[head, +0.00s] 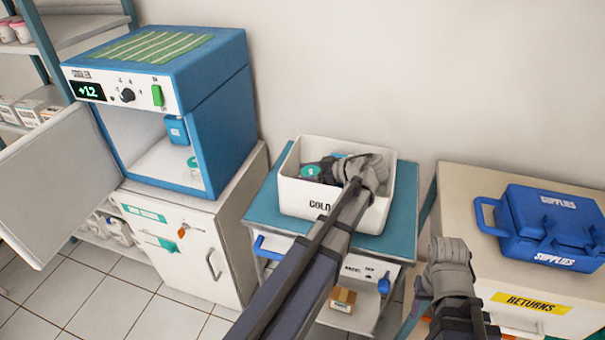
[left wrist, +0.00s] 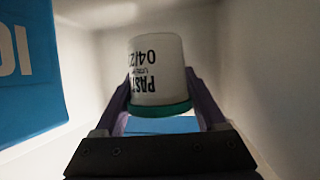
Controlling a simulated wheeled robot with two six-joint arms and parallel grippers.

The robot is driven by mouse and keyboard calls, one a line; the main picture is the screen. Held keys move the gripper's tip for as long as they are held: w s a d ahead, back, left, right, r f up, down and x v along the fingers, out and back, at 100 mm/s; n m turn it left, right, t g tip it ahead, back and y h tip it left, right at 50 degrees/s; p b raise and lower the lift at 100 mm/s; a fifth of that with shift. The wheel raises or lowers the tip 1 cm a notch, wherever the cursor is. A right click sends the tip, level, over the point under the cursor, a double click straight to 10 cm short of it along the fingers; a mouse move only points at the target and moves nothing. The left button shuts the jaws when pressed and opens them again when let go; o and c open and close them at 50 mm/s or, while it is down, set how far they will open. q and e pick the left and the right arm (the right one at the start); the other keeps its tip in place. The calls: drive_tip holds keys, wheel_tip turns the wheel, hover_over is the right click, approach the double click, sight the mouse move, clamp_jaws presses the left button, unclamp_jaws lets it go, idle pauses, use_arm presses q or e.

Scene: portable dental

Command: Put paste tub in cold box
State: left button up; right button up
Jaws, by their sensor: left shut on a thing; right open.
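The paste tub (left wrist: 158,75) is white with a green lid and black lettering, and looks upside down in the left wrist view. My left gripper (left wrist: 158,92) is shut on it, one finger at each side. In the head view this gripper (head: 332,172) reaches down inside the white cold box (head: 305,198). A round green lid (head: 311,171) shows beside it, low in the box. Whether the tub touches the box floor is hidden. My right gripper (head: 449,252) is open and empty, right of the box.
The cold box stands on a blue-topped cart (head: 262,208). A blue cooler cabinet (head: 225,118) at left has its door (head: 50,185) open, with another green-lidded tub (head: 193,163) inside. A blue supplies case (head: 550,222) sits on the right table. A blue block (left wrist: 28,70) lies near the held tub.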

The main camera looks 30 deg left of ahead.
sight(307, 170)
use_arm(q)
drive_tip(key=shift+f, duration=0.25)
drive_tip(key=o, duration=1.5)
drive_tip(key=shift+r, duration=0.1)
drive_tip(key=shift+r, duration=0.25)
drive_tip(key=shift+w+d+r+p, duration=0.1)
drive_tip(key=shift+d+r+p, duration=0.35)
drive_tip(key=shift+r+p, duration=0.45)
drive_tip(key=p+v, duration=0.2)
drive_tip(key=v, duration=0.3)
drive_tip(key=shift+d+f, duration=0.15)
drive_tip(key=shift+d, duration=0.05)
drive_tip(key=shift+d+p, duration=0.3)
drive_tip(key=shift+d, duration=0.2)
